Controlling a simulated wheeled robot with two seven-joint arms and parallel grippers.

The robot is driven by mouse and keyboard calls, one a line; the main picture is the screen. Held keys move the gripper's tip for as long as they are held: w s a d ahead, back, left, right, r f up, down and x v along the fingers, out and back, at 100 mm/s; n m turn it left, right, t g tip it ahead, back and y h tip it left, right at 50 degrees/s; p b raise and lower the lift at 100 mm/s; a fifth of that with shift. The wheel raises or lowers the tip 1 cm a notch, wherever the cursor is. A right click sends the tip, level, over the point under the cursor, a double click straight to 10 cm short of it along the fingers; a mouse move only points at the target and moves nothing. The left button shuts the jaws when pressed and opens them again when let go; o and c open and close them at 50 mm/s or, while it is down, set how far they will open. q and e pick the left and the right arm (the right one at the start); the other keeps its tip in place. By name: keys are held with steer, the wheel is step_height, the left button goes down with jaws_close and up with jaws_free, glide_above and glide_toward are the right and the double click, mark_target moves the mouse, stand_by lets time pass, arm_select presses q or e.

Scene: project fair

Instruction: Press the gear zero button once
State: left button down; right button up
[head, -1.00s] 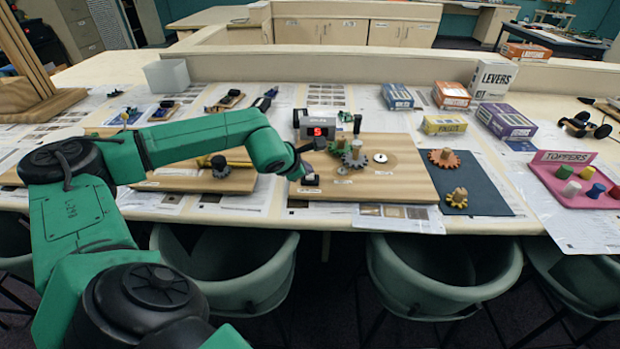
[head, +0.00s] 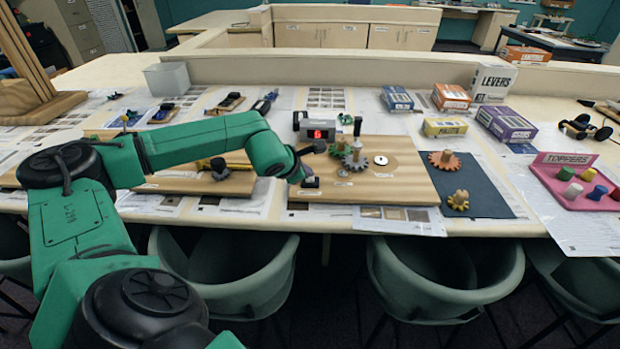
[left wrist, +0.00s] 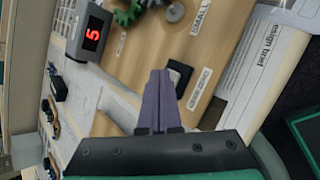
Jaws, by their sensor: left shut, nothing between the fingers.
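A small black button block (head: 310,183) sits at the front left of the wooden gear board (head: 405,185). In the left wrist view the button (left wrist: 181,72) lies just right of my fingertips, partly covered by them, beside a white label. My left gripper (head: 320,146) is shut and empty. Its purple fingers (left wrist: 160,74) point toward the board close to the button, and I see no clear contact. The display box (head: 320,129) behind shows a red digit, which looks like a 5 in the wrist view (left wrist: 92,33). My right gripper is not in view.
Green and grey gears (head: 355,157) stand on the board just right of my left gripper. A dark mat (head: 480,195) with loose gears lies farther right. Another wooden board (head: 190,183) is under my left forearm. Green chairs (head: 445,275) stand along the table's front.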

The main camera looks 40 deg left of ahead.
arm_select(q)
steer(key=shift+f, duration=0.2)
stand_by(0.6)
steer(key=shift+r, duration=0.85)
steer(key=shift+r, duration=0.15)
steer(key=shift+r+p, duration=1.1)
steer(key=shift+r, duration=1.3)
steer(key=shift+f, duration=0.1)
